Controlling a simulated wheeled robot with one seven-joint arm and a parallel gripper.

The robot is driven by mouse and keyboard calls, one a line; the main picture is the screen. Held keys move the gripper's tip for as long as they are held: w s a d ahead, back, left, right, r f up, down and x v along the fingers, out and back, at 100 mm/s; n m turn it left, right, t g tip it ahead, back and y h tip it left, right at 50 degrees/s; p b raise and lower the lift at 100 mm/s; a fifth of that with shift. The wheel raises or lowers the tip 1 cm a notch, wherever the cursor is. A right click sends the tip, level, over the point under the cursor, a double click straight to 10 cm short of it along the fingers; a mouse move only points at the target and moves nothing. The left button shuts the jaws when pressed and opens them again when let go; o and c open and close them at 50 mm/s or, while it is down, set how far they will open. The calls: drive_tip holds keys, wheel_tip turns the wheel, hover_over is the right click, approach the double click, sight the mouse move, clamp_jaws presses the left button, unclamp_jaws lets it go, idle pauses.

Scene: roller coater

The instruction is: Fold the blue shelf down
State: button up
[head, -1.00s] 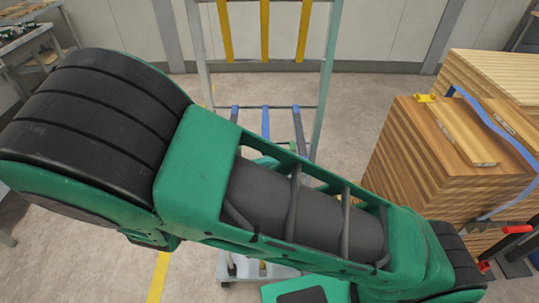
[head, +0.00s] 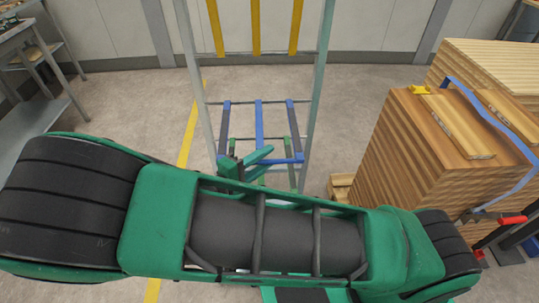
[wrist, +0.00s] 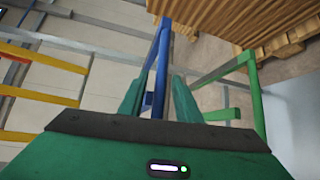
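The blue shelf (head: 259,122) is a frame of blue slats between the posts of a metal rack. In the head view its slats run from a rear crossbar to a blue front bar. In the wrist view the blue shelf (wrist: 162,50) shows as a narrow bar between the fingers of my gripper (wrist: 157,78). The fingers stand apart with gaps beside the bar, so the gripper looks open. Contact cannot be told. My arm hides the rack's lower part in the head view.
Yellow slats (head: 255,25) are higher on the rack, and a green shelf frame (wrist: 257,95) is beside the blue one. Stacked wooden boards (head: 430,150) with a blue strap stand at right. A grey table (head: 40,120) stands at left. Floor behind the rack is clear.

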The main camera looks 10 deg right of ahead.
drive_tip(key=shift+x, duration=1)
clamp_jaws()
drive_tip(key=shift+d+r, duration=0.1)
